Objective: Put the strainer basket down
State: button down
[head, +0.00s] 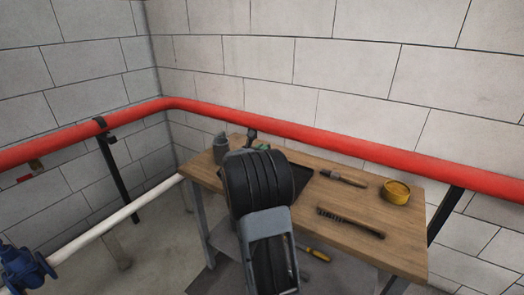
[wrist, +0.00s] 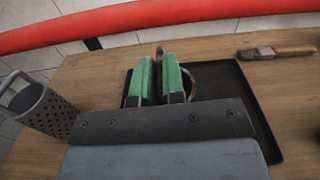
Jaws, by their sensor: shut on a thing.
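A grey perforated basket (wrist: 46,112), which looks like the strainer basket, stands at the left of the wooden bench, left of my gripper. A grey cup shape (head: 220,149) shows at the bench's back left corner in the head view. My gripper (wrist: 160,88) has green pads close together over a black tray (wrist: 238,98). It is shut on a narrow grey-brown piece (wrist: 159,59), with a curved band (wrist: 219,78) showing right of the pads. The rest of this held thing is hidden, so I cannot tell what it is or whether it touches the tray.
A brush (head: 343,178), a dark wire brush (head: 350,222) and a yellow round tin (head: 396,191) lie on the bench's right half. A red pipe (head: 330,143) runs behind the bench (head: 400,245). A yellow-handled tool (head: 318,254) is below.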

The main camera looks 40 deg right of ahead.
jog(key=shift+f, duration=0.15)
jog(key=c, duration=1.2)
grip_release()
